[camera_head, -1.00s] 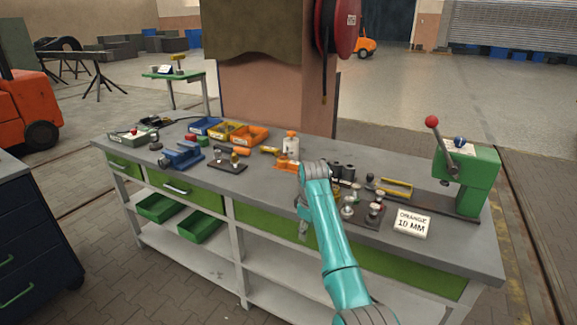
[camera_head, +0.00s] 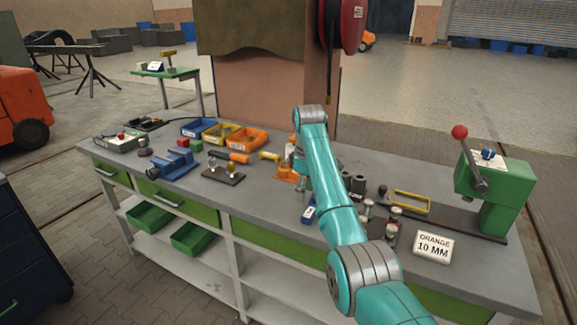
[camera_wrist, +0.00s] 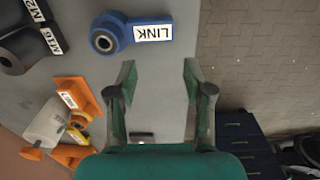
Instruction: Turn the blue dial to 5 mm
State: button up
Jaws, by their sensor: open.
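The blue dial (camera_head: 488,154) sits on a white plate on top of the green press-like machine (camera_head: 497,187), at the right end of the bench. It is small here and I cannot read its scale or setting. A white sign reading ORANGE 10 MM (camera_head: 433,246) stands in front of the machine. My gripper (camera_wrist: 157,80) is open and empty in the wrist view, its two green fingers apart above the bench edge. In the head view it is mostly hidden by my arm, over the middle of the bench, well left of the dial. The dial is not in the wrist view.
A blue LINK part (camera_wrist: 130,33) lies near my fingers. A red-knobbed lever (camera_head: 460,132) rises on the machine's left side. Dark cylinders and a yellow frame (camera_head: 410,201) lie between.

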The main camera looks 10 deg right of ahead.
aim_at(488, 153)
jog(key=i, duration=0.9)
